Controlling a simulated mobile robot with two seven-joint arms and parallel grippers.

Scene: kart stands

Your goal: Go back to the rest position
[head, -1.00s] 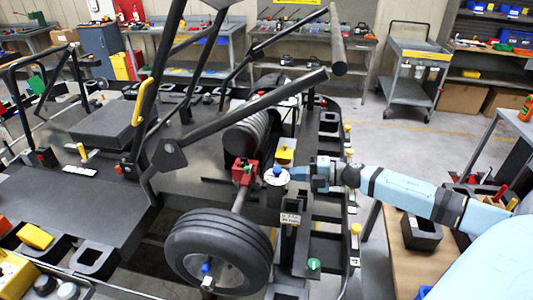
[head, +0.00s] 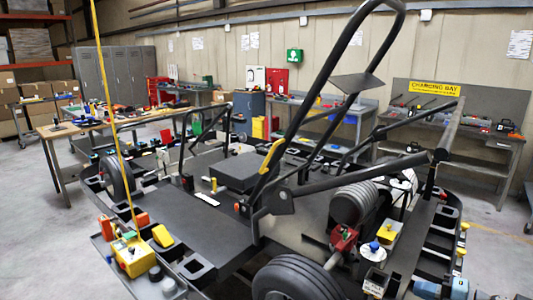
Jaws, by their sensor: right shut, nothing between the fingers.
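My right gripper (head: 418,288) shows at the bottom edge in the head view, light blue and partly cut off. It is shut and empty. It is low and to the right of a white fixture with a blue knob (head: 374,248) on the kart's side, with a gap between them in the picture. The kart (head: 205,222), a dark frame with flat panels and black tubes, fills the middle. Its front wheel (head: 296,280) is partly cut off at the bottom. My left gripper is not in view.
A yellow box (head: 134,256) with a tall yellow rod sits at the lower left. A charging bay bench (head: 480,140) stands at the right back. Lockers (head: 105,72) and a wooden-topped table (head: 60,130) are at the left. Grey floor is clear at far left and right.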

